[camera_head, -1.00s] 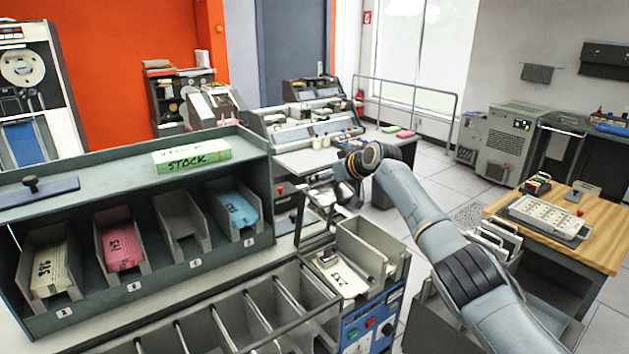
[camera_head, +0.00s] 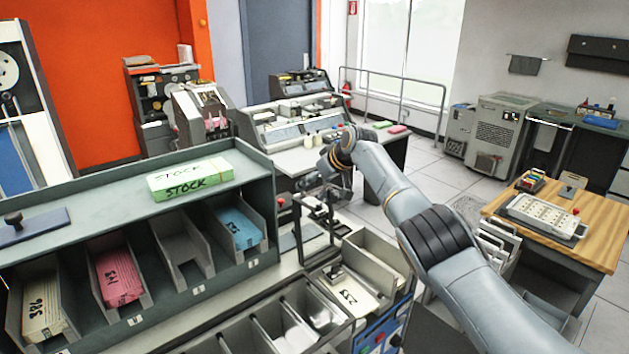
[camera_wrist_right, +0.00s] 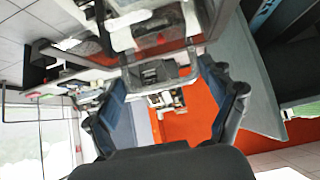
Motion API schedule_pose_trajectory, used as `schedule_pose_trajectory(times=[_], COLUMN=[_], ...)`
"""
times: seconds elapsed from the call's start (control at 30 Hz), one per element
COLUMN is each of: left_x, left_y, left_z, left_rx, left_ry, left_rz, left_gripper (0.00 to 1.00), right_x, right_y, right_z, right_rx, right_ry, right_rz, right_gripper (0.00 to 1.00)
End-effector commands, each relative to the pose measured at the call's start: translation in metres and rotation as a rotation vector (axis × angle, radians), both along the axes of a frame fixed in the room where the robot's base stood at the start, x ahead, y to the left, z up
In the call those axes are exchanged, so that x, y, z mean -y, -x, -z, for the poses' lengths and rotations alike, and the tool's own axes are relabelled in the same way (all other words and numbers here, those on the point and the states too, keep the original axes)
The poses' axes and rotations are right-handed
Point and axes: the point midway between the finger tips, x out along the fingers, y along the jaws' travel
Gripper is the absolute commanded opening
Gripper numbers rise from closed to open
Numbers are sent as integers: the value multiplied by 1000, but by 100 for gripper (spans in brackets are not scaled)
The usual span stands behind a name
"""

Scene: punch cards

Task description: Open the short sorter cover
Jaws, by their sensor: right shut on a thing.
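The card sorter (camera_head: 383,334) stands at the lower middle in the head view, with its blue control panel partly cut off. The short sorter cover (camera_head: 318,226) shows as a small dark-framed piece at the sorter's back end; it stands raised, but its exact angle is hard to read. My right gripper (camera_head: 322,200) is at the cover's upper edge, shut on it. In the right wrist view my right gripper's blue fingers (camera_wrist_right: 160,80) flank a framed, handle-like part of the cover (camera_wrist_right: 156,72). The fingers partly hide the contact. My left gripper is out of view.
A card rack (camera_head: 120,194) with several card decks stands at the left, with a green STOCK box (camera_head: 190,180) on top. A wooden table (camera_head: 590,248) stands right of my arm.

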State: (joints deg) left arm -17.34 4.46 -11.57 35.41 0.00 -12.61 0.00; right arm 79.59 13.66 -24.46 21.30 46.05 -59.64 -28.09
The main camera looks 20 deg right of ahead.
Motion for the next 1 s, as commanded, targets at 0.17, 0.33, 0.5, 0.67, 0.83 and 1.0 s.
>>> schedule_pose_trajectory(times=[0.17,0.33,0.5,0.67,0.83,1.0], left_x=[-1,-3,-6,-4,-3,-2], left_y=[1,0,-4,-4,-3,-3], left_z=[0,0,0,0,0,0], left_rx=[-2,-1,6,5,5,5], left_ry=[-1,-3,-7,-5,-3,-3], left_rz=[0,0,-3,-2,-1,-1], left_gripper=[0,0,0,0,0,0], right_x=[2,2,1,3,7,13], right_y=[-1,-1,0,3,13,28], right_z=[-4,-2,-2,-6,-16,-33], right_rx=[9,5,3,3,5,6], right_ry=[3,2,1,0,3,3], right_rz=[3,2,1,0,0,1], right_gripper=[91,91,91,91,91,91])
